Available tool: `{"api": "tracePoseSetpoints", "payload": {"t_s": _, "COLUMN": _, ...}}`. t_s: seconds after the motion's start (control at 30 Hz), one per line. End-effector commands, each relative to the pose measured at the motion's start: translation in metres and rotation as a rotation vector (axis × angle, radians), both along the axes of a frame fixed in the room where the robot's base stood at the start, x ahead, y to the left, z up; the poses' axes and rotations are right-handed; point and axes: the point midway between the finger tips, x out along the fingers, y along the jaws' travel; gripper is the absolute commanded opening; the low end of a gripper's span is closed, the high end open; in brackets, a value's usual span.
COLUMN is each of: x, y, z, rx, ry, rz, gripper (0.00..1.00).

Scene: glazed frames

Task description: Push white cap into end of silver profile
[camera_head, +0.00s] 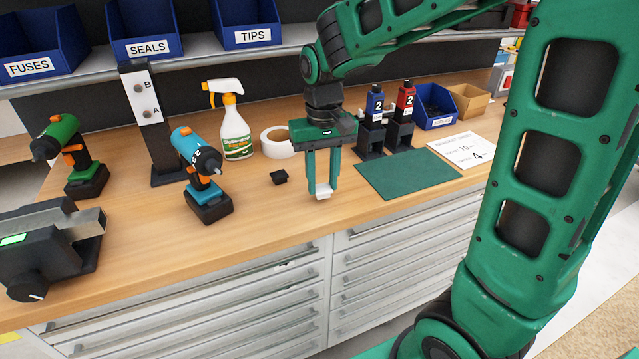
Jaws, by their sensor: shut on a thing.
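My green gripper (323,188) hangs pointing down over the front middle of the workbench. Its two fingers are shut on a small white cap (323,192), which shows between and just below the fingertips. I cannot tell whether the cap touches the bench top. A silver profile (78,224) lies in a dark fixture (45,254) at the far left front, with an end toward the right. It is well apart from my gripper. A small black cap (279,177) sits on the bench just left of my gripper.
Between gripper and profile stand a blue drill (200,170) and a black-and-white post (150,125). A green drill (75,155) is behind the profile. A spray bottle (232,125) and tape roll (278,142) stand behind. A green mat (405,174) lies right. The front bench strip is clear.

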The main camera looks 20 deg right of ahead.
Motion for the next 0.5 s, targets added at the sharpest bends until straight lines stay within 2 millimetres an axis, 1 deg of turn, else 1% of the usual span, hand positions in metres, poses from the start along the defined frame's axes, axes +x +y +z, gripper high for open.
{"api": "tracePoseSetpoints", "payload": {"t_s": 0.5, "x": 0.0, "y": 0.0, "z": 0.027, "rx": 0.0, "ry": -0.001, "rz": 0.0, "gripper": 0.16}}
